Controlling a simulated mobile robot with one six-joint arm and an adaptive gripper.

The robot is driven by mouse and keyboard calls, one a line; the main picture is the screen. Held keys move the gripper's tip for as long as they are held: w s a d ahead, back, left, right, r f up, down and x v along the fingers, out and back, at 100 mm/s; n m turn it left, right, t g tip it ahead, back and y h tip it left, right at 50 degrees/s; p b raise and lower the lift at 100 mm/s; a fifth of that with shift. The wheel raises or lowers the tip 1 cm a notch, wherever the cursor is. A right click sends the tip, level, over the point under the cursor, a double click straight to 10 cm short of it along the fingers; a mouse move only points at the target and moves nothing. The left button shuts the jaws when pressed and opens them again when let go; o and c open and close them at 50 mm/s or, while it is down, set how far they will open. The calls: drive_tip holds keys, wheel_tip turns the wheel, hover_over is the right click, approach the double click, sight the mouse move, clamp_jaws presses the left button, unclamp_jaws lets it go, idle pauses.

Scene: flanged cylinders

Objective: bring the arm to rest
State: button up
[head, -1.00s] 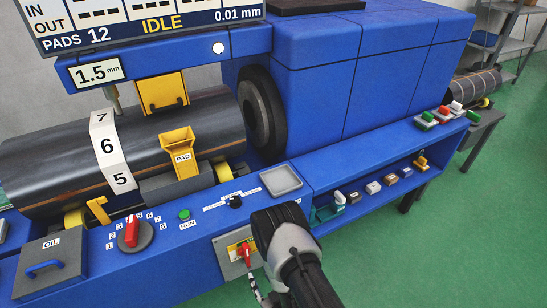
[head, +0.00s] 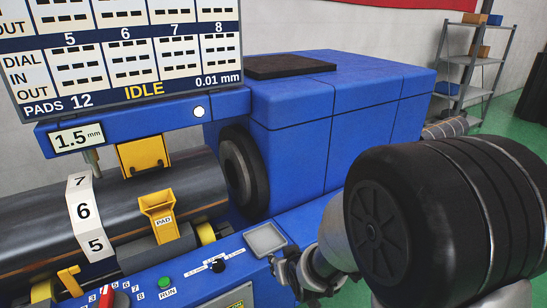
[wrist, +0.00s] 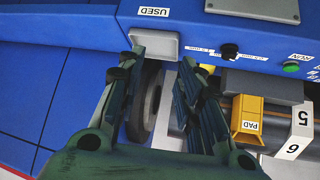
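My black and grey arm fills the right of the head view.
The blue machine (head: 350,90) holds a dark cylinder (head: 35,228) with a numbered white strip (head: 84,212). A yellow PAD holder (head: 157,208), green RUN button (head: 165,283) and black knob (head: 218,265) are near the ledge. The display reads IDLE. Shelves (head: 475,60) stand at back right.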

drive_tip(key=s+d+r+m+g+h, duration=0.1)
drive_tip(key=s+d+r+m+g, duration=0.1)
drive_tip(key=s+d+r, duration=0.7)
drive_tip(key=s+d+r+g, duration=0.1)
drive_tip(key=s+r, duration=0.2)
drive_tip(key=s, duration=0.6)
drive_tip(key=s+d+r+m+g+h, duration=0.1)
drive_tip(key=s+r, duration=0.3)
drive_tip(key=s, duration=0.5)
drive_tip(key=shift+s+d+r, duration=0.15)
drive_tip(key=shift+s+d, duration=0.05)
drive_tip(key=shift+s, duration=0.15)
